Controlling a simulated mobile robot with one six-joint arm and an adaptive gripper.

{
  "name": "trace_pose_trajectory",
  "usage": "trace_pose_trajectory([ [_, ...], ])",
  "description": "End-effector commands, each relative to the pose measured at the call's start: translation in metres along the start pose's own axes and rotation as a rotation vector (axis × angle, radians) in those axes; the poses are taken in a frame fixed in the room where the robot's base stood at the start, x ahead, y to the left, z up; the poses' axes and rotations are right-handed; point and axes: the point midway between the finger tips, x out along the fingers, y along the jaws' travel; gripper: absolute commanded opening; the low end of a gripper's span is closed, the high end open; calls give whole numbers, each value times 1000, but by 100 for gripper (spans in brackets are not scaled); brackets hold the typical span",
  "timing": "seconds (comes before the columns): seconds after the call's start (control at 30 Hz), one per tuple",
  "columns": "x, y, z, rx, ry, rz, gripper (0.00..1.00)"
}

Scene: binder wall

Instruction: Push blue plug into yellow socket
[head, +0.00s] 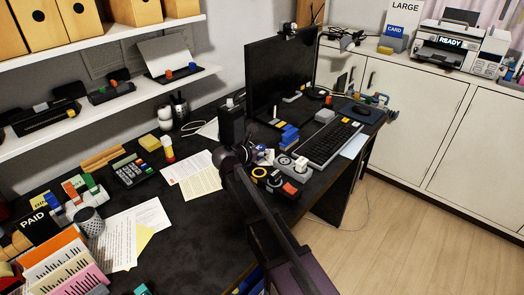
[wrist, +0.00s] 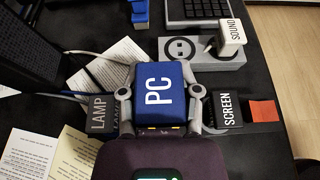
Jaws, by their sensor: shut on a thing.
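The blue plug (wrist: 160,88), lettered PC, is between the two fingers of my gripper (wrist: 158,97) in the wrist view. The fingers are shut on its sides. In the head view my gripper (head: 260,158) is low over the desk, left of the keyboard. A yellow ring (head: 259,172), perhaps the yellow socket, shows beside it there. In the wrist view only small yellow marks show at the plug's near edge. I cannot tell whether they belong to the socket, or whether the plug touches it.
Black LAMP (wrist: 98,115) and SCREEN (wrist: 227,110) plugs flank my gripper closely. A red square (wrist: 263,111) is at right. The keyboard (head: 330,145) and monitor (head: 280,75) are behind.

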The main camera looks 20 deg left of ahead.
Motion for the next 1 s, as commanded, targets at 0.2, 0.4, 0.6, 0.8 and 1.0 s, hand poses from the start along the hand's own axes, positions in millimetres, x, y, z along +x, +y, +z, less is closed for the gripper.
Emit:
trace_pose_trajectory([
  [0.2, 7, 0, -18, 0, 0, 0, 0],
  [0.4, 12, 0, -30, 0, 0, 0, 0],
  [0.6, 16, 0, -39, 0, 0, 0, 0],
  [0.8, 18, 0, -42, 0, 0, 0, 0],
  [1.0, 18, 0, -42, 0, 0, 0, 0],
])
